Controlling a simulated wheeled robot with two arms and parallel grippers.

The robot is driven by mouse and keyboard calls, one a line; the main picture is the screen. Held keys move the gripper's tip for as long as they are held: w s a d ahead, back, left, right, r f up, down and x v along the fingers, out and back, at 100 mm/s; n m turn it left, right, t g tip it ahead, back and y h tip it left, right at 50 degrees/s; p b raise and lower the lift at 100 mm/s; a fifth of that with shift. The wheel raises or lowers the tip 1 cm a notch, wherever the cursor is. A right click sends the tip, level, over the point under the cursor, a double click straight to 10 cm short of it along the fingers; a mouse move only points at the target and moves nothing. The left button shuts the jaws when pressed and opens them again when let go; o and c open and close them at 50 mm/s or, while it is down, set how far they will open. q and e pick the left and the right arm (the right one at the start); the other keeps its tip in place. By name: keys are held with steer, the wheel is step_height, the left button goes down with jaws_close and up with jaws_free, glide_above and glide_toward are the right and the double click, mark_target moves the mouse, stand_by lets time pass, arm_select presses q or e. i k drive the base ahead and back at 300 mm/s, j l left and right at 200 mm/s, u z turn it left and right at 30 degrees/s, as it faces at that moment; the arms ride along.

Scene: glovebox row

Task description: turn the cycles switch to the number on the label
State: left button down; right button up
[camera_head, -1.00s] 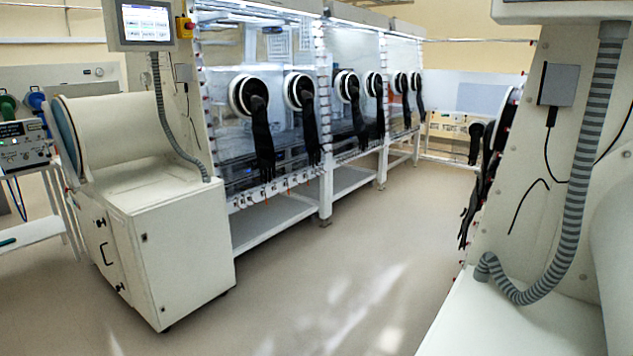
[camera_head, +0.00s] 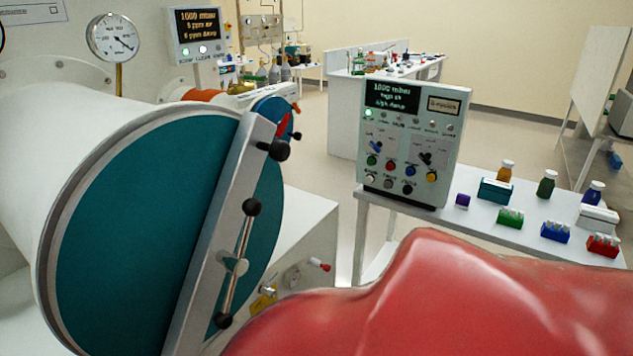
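A pale grey control box (camera_head: 402,138) stands on a white side table, right of centre in the head view. It has a dark display (camera_head: 392,97) with light text, a row of small lamps, and several coloured push buttons below. Two rotary switches show mid-panel: a blue-handled one (camera_head: 376,147) and a black-handled one (camera_head: 426,158). I cannot tell which is the cycles switch, nor read the dial numbers. A small framed label (camera_head: 444,106) is at the panel's upper right; its text is too small to read surely. Neither of my grippers is in view.
A large round teal door (camera_head: 130,220) with a metal bar and black-knobbed handle (camera_head: 240,262) stands close at left. Bottles and coloured racks (camera_head: 510,218) sit on the white table (camera_head: 480,210) right of the box. A pressure gauge (camera_head: 115,38) is at upper left.

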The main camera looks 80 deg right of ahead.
mark_target(374, 145)
steer(key=k+l+z, duration=0.1)
steer(key=z, duration=1.55)
